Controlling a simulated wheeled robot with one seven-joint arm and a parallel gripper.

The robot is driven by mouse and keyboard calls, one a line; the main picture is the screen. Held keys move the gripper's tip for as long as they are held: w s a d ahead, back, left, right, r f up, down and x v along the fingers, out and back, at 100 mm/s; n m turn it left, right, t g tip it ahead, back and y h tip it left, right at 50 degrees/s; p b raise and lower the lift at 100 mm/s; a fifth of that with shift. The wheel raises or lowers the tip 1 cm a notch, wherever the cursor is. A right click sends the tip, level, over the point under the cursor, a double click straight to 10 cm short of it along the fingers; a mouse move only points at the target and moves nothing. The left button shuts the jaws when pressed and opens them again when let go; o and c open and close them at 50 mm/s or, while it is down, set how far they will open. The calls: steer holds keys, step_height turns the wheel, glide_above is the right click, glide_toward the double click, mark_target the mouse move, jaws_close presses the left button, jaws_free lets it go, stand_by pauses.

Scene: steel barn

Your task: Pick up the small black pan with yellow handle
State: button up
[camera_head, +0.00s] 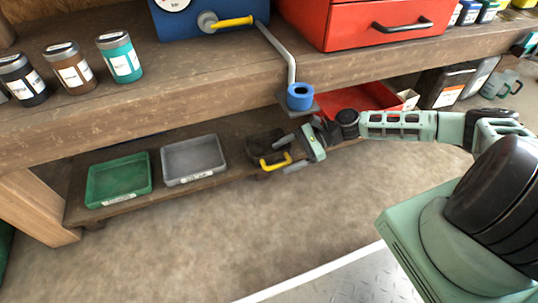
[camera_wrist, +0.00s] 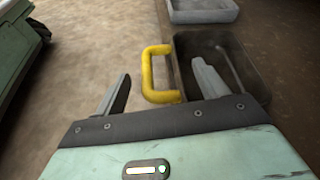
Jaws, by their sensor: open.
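The small black pan (camera_head: 262,143) sits on the low wooden shelf, to the right of the grey tray. Its yellow handle (camera_head: 276,162) points out over the shelf's front edge. In the wrist view the dark pan (camera_wrist: 236,62) lies at the upper right, and its yellow handle (camera_wrist: 156,76) stands between and beyond my fingertips. My gripper (camera_head: 290,153) is open and empty at the shelf's front edge, close to the handle. In the wrist view the right finger of my gripper (camera_wrist: 160,78) overlaps the pan; I cannot tell if it touches.
A green tray (camera_head: 119,199) and a grey tray (camera_head: 193,178) stand left on the low shelf. A red tray (camera_head: 372,98) lies behind my wrist. The floor in front is clear.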

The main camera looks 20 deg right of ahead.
steer(key=b+x, duration=0.1)
steer(key=x, duration=0.1)
steer(key=shift+a+f, duration=0.15)
steer(key=shift+a, duration=0.1)
steer(key=shift+c, duration=0.2)
steer(key=c, duration=1.1)
